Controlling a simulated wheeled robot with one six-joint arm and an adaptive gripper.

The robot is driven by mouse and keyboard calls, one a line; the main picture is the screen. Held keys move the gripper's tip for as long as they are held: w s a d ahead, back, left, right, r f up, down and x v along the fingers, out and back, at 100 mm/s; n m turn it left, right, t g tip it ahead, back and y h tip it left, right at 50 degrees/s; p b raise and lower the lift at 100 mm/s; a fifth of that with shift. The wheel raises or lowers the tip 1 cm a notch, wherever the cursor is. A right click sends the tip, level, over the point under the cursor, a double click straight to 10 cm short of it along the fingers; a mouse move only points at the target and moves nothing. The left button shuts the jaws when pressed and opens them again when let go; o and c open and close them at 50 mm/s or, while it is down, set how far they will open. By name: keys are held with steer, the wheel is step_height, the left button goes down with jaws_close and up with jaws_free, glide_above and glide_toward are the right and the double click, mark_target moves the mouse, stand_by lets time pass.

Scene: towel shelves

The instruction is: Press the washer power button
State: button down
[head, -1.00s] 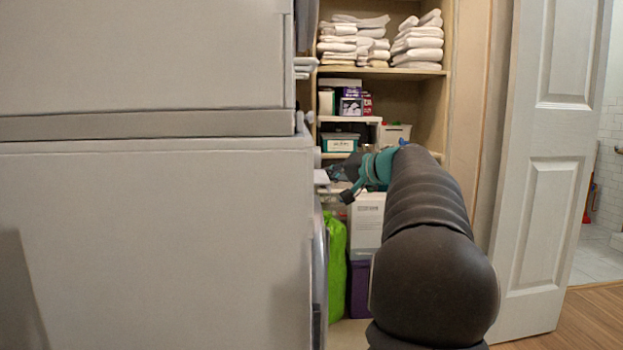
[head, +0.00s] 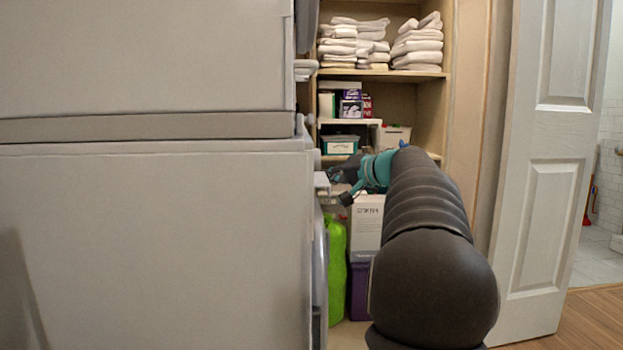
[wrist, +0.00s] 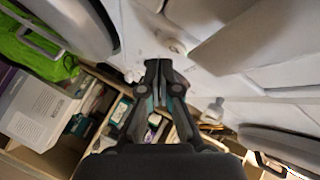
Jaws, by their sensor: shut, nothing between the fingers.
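The washer (head: 160,240) is the lower white machine at the left in the head view, seen side-on. Its front, with the control panel, faces right and is mostly out of sight. I cannot make out which control is the power button. My gripper (wrist: 158,66) is shut and empty, its fingertips pointing at the panel; contact cannot be told. In the head view my gripper (head: 332,176) is beside the washer's upper front edge.
A second white machine (head: 140,60) is stacked on the washer. Shelves behind hold folded towels (head: 415,45) and boxes (head: 341,144). A green bag (head: 335,270) and purple bin (head: 359,290) stand below my arm. A white door (head: 550,180) is at the right.

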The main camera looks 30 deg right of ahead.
steer(key=shift+w+a, duration=0.1)
steer(key=shift+a, duration=0.1)
stand_by(0.4)
steer(key=shift+w+a, duration=0.15)
steer(key=shift+a, duration=0.05)
steer(key=shift+a+b, duration=0.15)
steer(key=shift+b, duration=0.2)
stand_by(0.3)
steer(key=shift+s+d, duration=0.3)
steer(key=shift+d, duration=0.25)
steer(key=shift+d, duration=0.1)
steer(key=shift+s+d+p, duration=0.15)
steer(key=shift+s+d, duration=0.35)
steer(key=shift+d, duration=0.3)
steer(key=shift+s+d+p, duration=0.1)
steer(key=shift+s+d, duration=0.45)
steer(key=shift+d, duration=0.3)
steer(key=shift+s+d+p, duration=0.15)
steer(key=shift+s+d, duration=0.35)
steer(key=shift+d, duration=0.3)
